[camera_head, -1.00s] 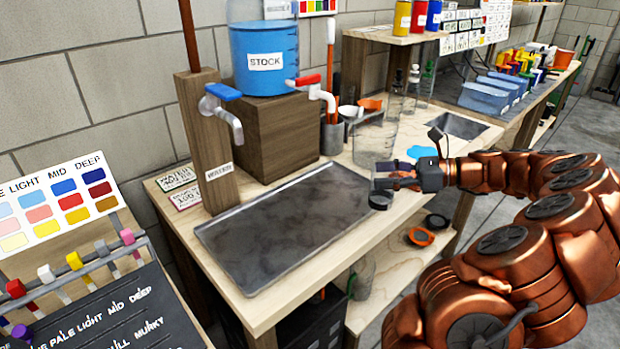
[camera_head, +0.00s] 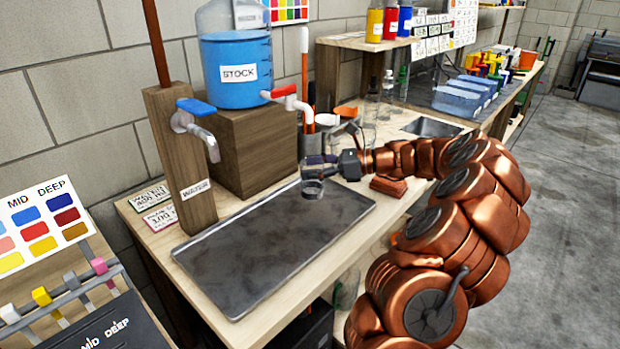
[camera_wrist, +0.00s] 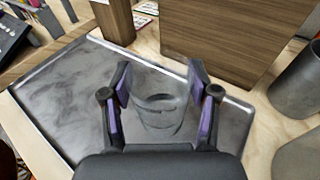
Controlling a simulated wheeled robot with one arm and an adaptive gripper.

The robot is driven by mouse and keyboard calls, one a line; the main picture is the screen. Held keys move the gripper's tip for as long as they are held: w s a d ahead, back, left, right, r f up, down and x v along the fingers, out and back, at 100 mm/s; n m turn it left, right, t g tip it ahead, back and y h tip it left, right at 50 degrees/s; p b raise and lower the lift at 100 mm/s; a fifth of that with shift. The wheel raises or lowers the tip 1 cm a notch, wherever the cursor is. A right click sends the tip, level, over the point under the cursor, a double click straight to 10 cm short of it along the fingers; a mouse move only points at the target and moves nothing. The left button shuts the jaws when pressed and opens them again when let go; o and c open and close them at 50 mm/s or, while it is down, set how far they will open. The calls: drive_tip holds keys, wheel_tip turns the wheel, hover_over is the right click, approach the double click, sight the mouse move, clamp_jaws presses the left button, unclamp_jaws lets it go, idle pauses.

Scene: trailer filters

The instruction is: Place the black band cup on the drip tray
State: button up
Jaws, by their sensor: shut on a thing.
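The black band cup (camera_head: 313,188) is a small clear cup with a dark band. It is in my gripper (camera_head: 322,166), over the back right part of the drip tray. In the wrist view the clear cup (camera_wrist: 158,114) stands between the two purple-padded fingers of my gripper (camera_wrist: 160,88), which are shut on it. The drip tray (camera_head: 265,250) is a wide, shallow grey metal tray on the wooden bench. It also shows in the wrist view (camera_wrist: 62,95), empty around the cup. I cannot tell whether the cup's base touches the tray.
A wooden post with a blue-handled tap (camera_head: 196,118) stands behind the tray. Beside it, a blue STOCK tank (camera_head: 238,85) with a red-handled tap (camera_head: 290,95) sits on a wooden block (camera_head: 245,150). A grey container (camera_wrist: 298,85) stands right of the tray. The tray's front and left are clear.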

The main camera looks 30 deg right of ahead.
drive_tip(key=shift+w+a+f, duration=0.1)
drive_tip(key=shift+w+a, duration=0.1)
drive_tip(key=shift+w, duration=0.25)
drive_tip(key=shift+f, duration=1.7)
drive_tip(key=shift+f, duration=0.1)
drive_tip(key=o, duration=1)
drive_tip(key=shift+s+d, duration=0.2)
drive_tip(key=shift+d, duration=0.05)
drive_tip(key=v, duration=1.1)
drive_tip(key=shift+s+d+r, duration=0.1)
drive_tip(key=shift+d+r, duration=0.1)
drive_tip(key=shift+r, duration=0.05)
drive_tip(key=shift+a, duration=0.15)
